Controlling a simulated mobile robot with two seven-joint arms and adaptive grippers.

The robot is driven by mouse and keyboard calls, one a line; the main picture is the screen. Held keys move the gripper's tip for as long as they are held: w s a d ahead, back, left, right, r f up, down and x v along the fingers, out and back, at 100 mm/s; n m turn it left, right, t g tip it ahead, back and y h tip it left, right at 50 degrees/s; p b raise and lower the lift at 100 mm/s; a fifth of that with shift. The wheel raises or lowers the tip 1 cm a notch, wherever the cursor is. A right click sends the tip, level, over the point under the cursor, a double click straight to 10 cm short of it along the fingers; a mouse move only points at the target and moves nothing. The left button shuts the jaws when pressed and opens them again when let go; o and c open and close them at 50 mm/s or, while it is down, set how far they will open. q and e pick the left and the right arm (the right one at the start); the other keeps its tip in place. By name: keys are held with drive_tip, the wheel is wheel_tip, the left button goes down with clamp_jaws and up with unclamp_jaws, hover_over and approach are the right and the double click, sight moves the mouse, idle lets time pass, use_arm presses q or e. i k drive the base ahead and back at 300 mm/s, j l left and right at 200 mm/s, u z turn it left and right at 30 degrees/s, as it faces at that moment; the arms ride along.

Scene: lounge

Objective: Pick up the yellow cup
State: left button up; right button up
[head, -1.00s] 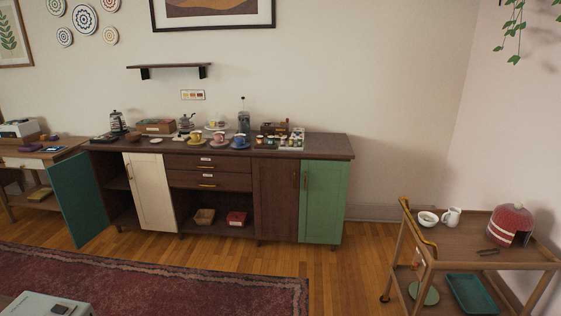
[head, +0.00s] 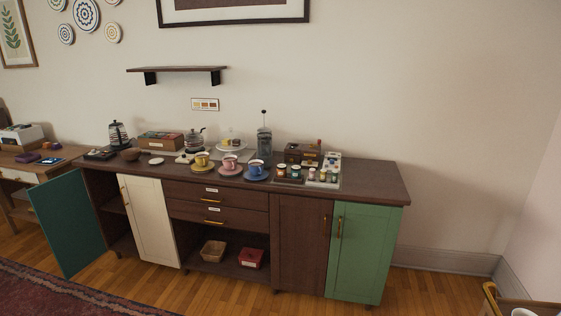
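The yellow cup (head: 202,159) stands on a yellow saucer (head: 193,163) on top of the dark wooden sideboard (head: 370,184), toward its front edge. A pink cup (head: 230,163) on its saucer is just to the right of it, and a blue cup (head: 256,168) on a blue saucer is further right. Neither of my grippers shows in the head view.
A kettle, a box (head: 160,141), a French press (head: 264,142) and a tray of small jars (head: 324,172) share the sideboard top. A teal door (head: 67,222) stands open at the left. Wood floor lies in front, with a red rug (head: 40,292) at lower left.

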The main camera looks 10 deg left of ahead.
sight(202, 158)
drive_tip(key=i+u, duration=0.3)
drive_tip(key=i, duration=0.45)
drive_tip(key=i+l+u, duration=0.1)
drive_tip(key=i+u, duration=0.25)
drive_tip(key=i, duration=0.4)
